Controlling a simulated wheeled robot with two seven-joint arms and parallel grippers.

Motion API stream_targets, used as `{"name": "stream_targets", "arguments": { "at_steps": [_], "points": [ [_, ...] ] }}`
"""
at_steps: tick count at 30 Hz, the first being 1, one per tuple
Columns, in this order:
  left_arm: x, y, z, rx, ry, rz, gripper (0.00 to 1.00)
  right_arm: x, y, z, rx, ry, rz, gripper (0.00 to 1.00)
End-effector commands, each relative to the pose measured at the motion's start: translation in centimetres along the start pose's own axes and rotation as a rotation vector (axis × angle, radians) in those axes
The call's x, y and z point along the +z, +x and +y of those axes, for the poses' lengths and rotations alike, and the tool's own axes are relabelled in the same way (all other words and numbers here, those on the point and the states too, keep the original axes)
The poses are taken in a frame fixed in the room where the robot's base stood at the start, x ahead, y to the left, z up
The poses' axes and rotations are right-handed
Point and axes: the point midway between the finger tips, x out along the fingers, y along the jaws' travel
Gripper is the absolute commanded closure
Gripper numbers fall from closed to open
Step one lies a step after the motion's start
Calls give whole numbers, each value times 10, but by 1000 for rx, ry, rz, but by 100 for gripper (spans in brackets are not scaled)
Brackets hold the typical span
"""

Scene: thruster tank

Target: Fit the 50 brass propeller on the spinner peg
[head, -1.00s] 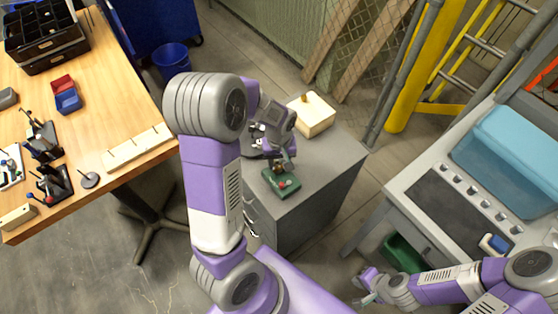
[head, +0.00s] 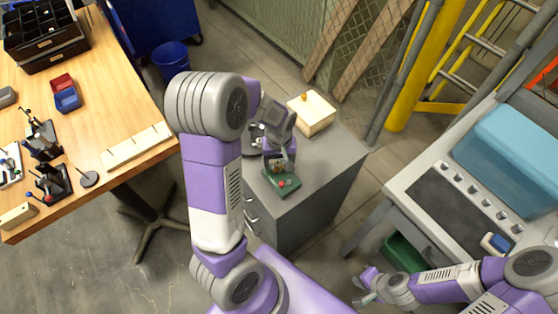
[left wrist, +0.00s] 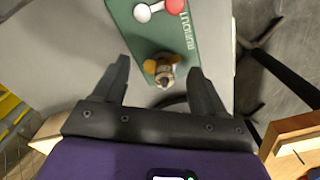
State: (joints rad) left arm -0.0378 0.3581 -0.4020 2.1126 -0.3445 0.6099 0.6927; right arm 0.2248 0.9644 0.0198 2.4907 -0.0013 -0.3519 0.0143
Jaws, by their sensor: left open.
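A green base (head: 287,188) with a red ball and a white ball stands on the grey cabinet top; it also shows in the left wrist view (left wrist: 199,17). A small brass-coloured piece with rounded orange-yellow lobes (left wrist: 164,72), seemingly the propeller, is at the near end of the green base. Whether it sits on a peg there is unclear. My left gripper (head: 281,168) points down over the base. In the left wrist view its open fingers (left wrist: 160,70) stand either side of the brass piece, with gaps. My right gripper (head: 366,287) is at the lower right, away from the cabinet; its finger opening is unclear.
A cream block (head: 316,118) with a small brass-coloured piece on top stands at the cabinet's back. The cabinet top (head: 335,160) is clear to the right. A wooden bench (head: 115,85) with fixtures is at left; a grey workstation (head: 400,190) is at right.

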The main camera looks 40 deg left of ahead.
Motion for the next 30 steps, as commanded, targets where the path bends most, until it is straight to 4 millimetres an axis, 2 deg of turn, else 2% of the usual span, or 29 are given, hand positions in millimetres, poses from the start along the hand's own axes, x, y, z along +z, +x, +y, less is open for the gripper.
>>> {"name": "stream_targets", "arguments": {
  "at_steps": [5, 13, 20, 30],
  "points": [
    [-1, -16, 0, 2, 0, 3, 28, 0, -6, -2, 0, 0, 0, 100],
    [-1, -61, 0, 3, 0, 3, 28, 1, -21, -8, 0, 0, 0, 100],
    [0, -80, 0, 0, 0, 0, 28, 1, -28, -10, 0, 0, 0, 100],
    [0, -113, 0, 1, 0, 1, 28, 2, -57, -21, 0, 0, 0, 100]
  ]
}}
